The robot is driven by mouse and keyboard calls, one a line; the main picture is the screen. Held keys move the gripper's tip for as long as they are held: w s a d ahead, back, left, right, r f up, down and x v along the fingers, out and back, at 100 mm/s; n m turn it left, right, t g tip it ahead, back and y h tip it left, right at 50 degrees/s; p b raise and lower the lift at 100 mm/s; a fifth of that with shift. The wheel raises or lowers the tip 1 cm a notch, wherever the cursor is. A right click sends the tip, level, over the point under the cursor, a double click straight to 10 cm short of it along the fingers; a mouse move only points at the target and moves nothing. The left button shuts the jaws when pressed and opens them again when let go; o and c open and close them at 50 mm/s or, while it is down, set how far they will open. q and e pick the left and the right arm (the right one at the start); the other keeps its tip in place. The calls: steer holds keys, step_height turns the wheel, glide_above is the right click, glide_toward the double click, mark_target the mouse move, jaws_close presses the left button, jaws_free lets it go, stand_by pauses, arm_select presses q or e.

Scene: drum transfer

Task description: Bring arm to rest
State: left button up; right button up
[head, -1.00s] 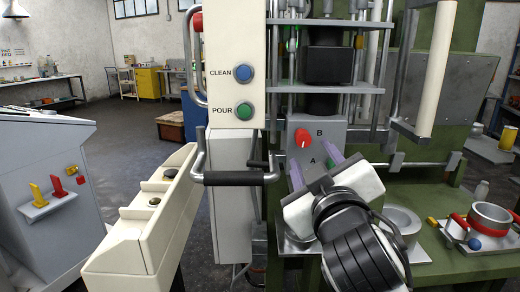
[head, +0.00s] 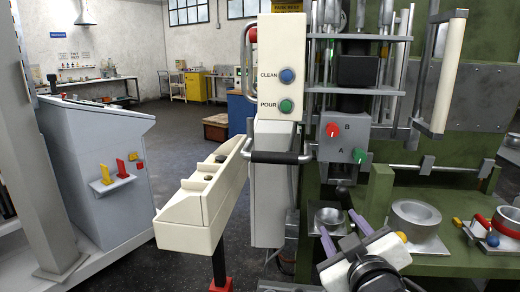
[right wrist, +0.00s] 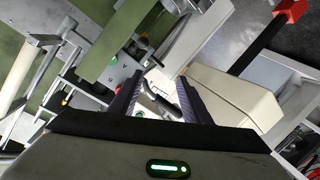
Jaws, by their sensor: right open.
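My right gripper (head: 341,224) is in the lower right of the head view, in front of the green machine's bench. Its two purple fingers are apart with nothing between them. The right wrist view also shows the spread fingers (right wrist: 156,100), with the machine behind them. My left gripper is in neither view. The grey control box (head: 342,142) with a red knob (head: 333,130) and a green knob (head: 358,156) is above the right gripper and apart from it.
A cream panel with CLEAN (head: 287,75) and POUR (head: 286,105) buttons and a black-grip handle (head: 275,157) stands left of the gripper. A cream console (head: 190,214) juts forward. Metal cups (head: 413,222) sit on the green bench. Open floor shows at the left middle.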

steer(key=s+a+f+g+y, duration=0.1)
steer(key=s+f+g+y, duration=0.15)
steer(key=f, duration=1.25)
steer(key=s+d+f+m+g, duration=0.2)
steer(key=s+f+m+g, duration=0.2)
steer(key=s+f, duration=2)
step_height(320, 180, down, 2)
steer(key=shift+s+f, duration=0.1)
steer(key=shift+s, duration=0.15)
steer(key=shift+g+y, duration=0.25)
steer(key=shift+c, duration=0.2)
